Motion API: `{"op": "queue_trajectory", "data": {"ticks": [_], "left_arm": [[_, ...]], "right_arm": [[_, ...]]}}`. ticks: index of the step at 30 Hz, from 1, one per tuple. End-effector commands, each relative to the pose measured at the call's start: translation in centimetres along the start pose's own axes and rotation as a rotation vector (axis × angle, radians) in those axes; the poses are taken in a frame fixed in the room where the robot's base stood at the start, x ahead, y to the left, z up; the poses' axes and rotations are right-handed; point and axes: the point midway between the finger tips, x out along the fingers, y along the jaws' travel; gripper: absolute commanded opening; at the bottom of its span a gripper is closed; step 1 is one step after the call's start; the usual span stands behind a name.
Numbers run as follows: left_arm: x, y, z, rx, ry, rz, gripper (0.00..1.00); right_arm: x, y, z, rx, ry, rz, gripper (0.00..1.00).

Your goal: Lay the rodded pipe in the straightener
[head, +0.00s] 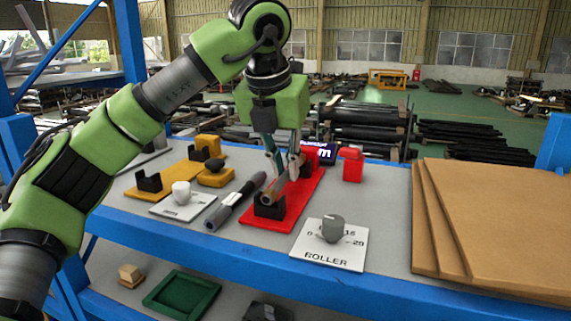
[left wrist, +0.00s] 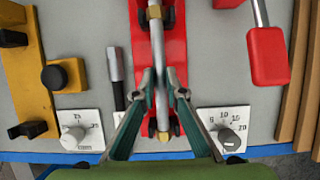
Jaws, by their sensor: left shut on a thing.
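My left gripper (head: 284,172) is shut on the rodded pipe (head: 269,196), a thin pipe with a brassy near end. The pipe is lined up lengthwise over the red straightener (head: 283,222), with its near end at the black front cradle (head: 268,208). In the left wrist view the grey pipe (left wrist: 158,45) runs between my left gripper's fingertips (left wrist: 161,80) and along the red straightener (left wrist: 143,45), between black cradle sides at both ends. I cannot tell whether it touches the cradles. My right gripper is not in view.
A grey-and-black rod (head: 235,203) lies left of the straightener. Beyond it are a yellow fixture (head: 165,182) and a white dial plate (head: 183,205). A ROLLER dial plate (head: 330,250), a red block (head: 352,164) and brown boards (head: 490,215) are to the right.

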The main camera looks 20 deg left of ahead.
Motion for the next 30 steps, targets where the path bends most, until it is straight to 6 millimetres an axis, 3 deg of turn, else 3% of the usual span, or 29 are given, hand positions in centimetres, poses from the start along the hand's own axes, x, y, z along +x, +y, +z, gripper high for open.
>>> {"op": "queue_trajectory", "data": {"ticks": [10,12,13,24,30], "left_arm": [[-0.1,0.0,0.1,0.0,-0.001,-0.001,0.0],[-0.1,0.0,0.1,0.0,-0.001,-0.001,0.24],[-0.1,0.0,0.1,0.0,-0.001,-0.001,0.31],[-0.2,0.0,0.0,0.0,0.0,0.0,0.31],[-2.8,-0.1,0.1,0.0,-0.004,-0.002,0.31]], "right_arm": [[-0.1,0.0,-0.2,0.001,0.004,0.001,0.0],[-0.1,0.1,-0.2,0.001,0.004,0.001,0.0],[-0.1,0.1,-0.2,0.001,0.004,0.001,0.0],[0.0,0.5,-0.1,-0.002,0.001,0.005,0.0],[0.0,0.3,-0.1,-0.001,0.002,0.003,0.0]]}}
